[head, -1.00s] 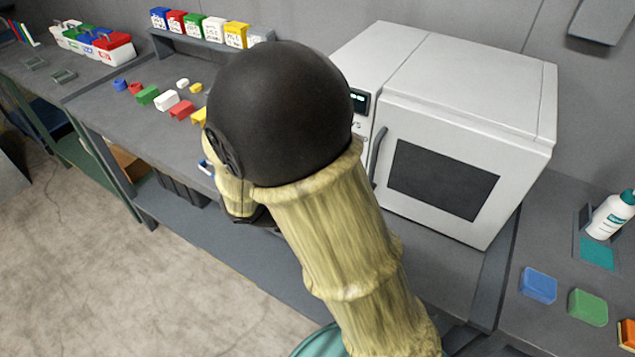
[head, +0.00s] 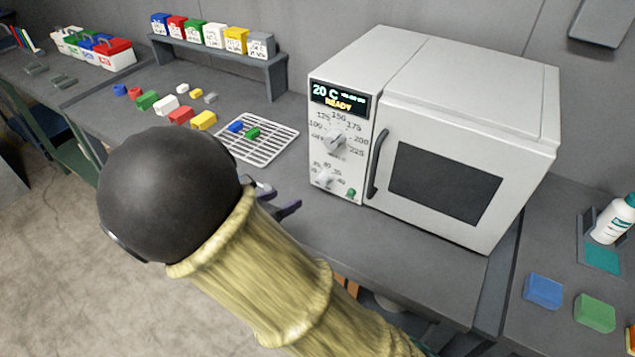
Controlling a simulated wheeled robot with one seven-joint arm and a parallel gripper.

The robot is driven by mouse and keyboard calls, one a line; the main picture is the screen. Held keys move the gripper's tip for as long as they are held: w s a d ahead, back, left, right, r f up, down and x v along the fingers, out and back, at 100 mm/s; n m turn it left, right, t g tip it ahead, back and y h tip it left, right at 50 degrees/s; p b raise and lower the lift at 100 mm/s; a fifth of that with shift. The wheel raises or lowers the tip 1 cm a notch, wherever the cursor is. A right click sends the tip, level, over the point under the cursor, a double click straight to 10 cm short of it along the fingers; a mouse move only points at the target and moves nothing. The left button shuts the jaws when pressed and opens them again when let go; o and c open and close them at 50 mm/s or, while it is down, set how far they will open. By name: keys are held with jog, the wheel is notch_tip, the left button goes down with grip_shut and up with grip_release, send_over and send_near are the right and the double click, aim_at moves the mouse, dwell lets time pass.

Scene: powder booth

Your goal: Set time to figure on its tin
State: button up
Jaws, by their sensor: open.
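The white oven (head: 470,110) stands on the bench with its door shut. Its display (head: 339,97) reads 20 C and READY. Below are an upper dial (head: 335,141) ringed with figures from 100 to 225, and a smaller lower dial (head: 325,180) whose figures are too small to read surely. A row of labelled tins (head: 213,35) in blue, red, green, white, yellow and grey stands on a shelf; their print is too small to read. My gripper (head: 277,199) is open, left of the oven front, apart from the dials and partly hidden behind my wrist.
Several coloured blocks lie farther left. A green button (head: 351,193) sits low on the oven panel. A white bottle (head: 612,219) stands at right.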

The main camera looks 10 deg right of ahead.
aim_at(320, 182)
jog(key=x, duration=1.5)
jog(key=shift+w+d+f, duration=0.1)
jog(key=shift+d+f, duration=0.05)
jog(key=shift+d, duration=0.1)
jog(key=c, duration=1)
